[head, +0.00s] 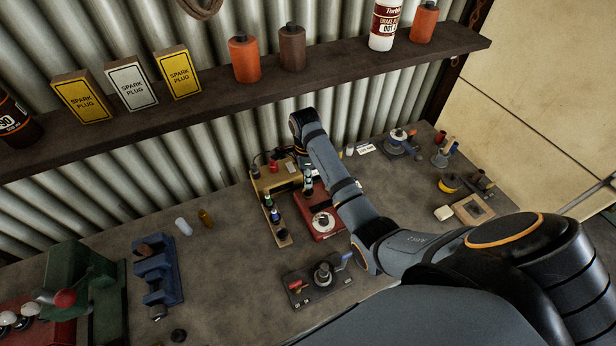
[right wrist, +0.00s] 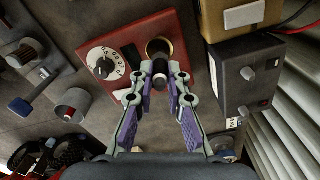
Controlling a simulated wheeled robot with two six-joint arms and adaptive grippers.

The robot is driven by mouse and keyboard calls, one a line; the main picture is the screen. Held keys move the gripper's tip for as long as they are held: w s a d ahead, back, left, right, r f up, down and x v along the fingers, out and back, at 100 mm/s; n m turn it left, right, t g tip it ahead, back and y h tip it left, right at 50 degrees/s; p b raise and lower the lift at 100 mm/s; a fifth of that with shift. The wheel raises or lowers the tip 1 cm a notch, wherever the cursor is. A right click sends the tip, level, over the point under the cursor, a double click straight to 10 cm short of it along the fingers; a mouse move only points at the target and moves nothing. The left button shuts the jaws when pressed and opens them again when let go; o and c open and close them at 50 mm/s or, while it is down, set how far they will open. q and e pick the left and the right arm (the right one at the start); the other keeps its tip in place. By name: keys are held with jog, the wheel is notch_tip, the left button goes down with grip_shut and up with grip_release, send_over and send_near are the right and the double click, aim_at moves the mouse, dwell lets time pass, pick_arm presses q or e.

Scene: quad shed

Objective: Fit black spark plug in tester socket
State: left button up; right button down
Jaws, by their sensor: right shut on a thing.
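The red tester (head: 309,222) sits on the bench in the head view, with a white dial (head: 322,222) on top. In the right wrist view the tester (right wrist: 135,36) shows its dial (right wrist: 103,62) and a round brass-rimmed socket (right wrist: 157,46). My right gripper (head: 308,184) is over the far end of the tester. In the right wrist view the right gripper (right wrist: 168,86) is shut on a small dark and white piece, the spark plug (right wrist: 161,68), largely hidden by the fingertips. The plug is close beside or over the socket; I cannot tell whether it enters. My left gripper is not in view.
A wooden strip with several small plugs (head: 272,212) stands left of the tester. A tan box (head: 268,181) is behind it. A grey fixture (head: 322,280) lies in front, a blue holder (head: 156,270) at left. A shelf (head: 235,98) runs above. Bench is clear at centre left.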

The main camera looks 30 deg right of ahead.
jog(key=shift+f, duration=0.25)
jog(key=shift+f, duration=0.6)
jog(key=shift+f, duration=0.85)
dwell(0.3)
jog(key=c, duration=1.3)
grip_release()
jog(key=shift+o, duration=0.5)
jog(key=o, duration=0.4)
jog(key=shift+c, duration=0.2)
